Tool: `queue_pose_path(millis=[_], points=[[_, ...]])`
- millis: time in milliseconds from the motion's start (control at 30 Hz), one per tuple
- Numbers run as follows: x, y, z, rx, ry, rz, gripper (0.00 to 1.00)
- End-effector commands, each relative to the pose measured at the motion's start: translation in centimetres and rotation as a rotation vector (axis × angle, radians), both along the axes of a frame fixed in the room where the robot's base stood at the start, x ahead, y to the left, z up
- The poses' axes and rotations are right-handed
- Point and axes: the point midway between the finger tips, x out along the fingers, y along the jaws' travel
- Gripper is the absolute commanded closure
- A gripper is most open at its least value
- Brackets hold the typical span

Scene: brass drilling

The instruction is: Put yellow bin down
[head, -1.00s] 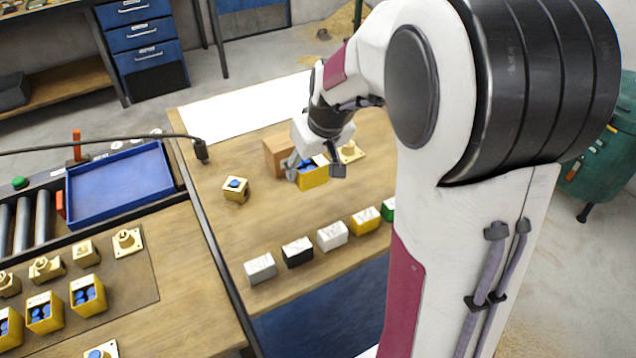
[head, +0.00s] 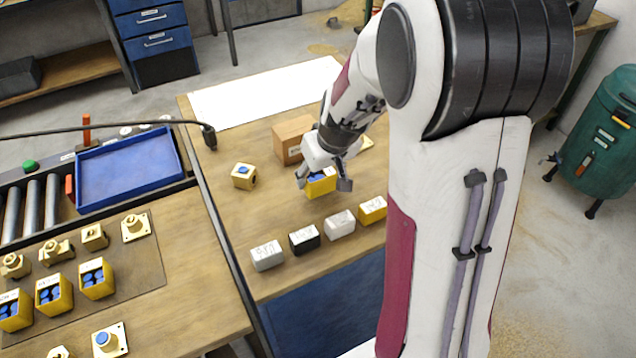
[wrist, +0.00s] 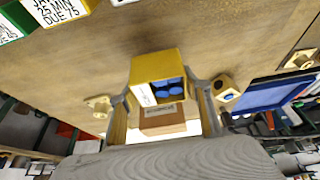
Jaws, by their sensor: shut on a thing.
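The yellow bin (head: 321,188) with blue pieces inside is in my gripper (head: 324,182), above the wooden table (head: 225,215). In the wrist view the yellow bin (wrist: 158,67) hangs between the two fingers of my gripper (wrist: 163,105), its open side with blue round pieces facing the camera. The fingers are shut on its sides. In the head view the bin is between the cardboard box and the front row of labelled blocks. I cannot tell how high its base is above the table.
A row of labelled blocks, grey (head: 267,256), black (head: 304,239), white (head: 340,224) and yellow (head: 372,210), lines the front edge. A cardboard box (head: 293,138) stands behind my gripper. A brass block (head: 243,176) lies left. Table between is clear.

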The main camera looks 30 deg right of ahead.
Motion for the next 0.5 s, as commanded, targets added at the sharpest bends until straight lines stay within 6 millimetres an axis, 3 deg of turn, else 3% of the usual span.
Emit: queue_pose_path(millis=[233,500], points=[[-0.1,0.0,-2.5,0.002,0.003,0.001,0.75],[0.0,0.0,-3.3,0.000,0.000,0.000,0.75]])
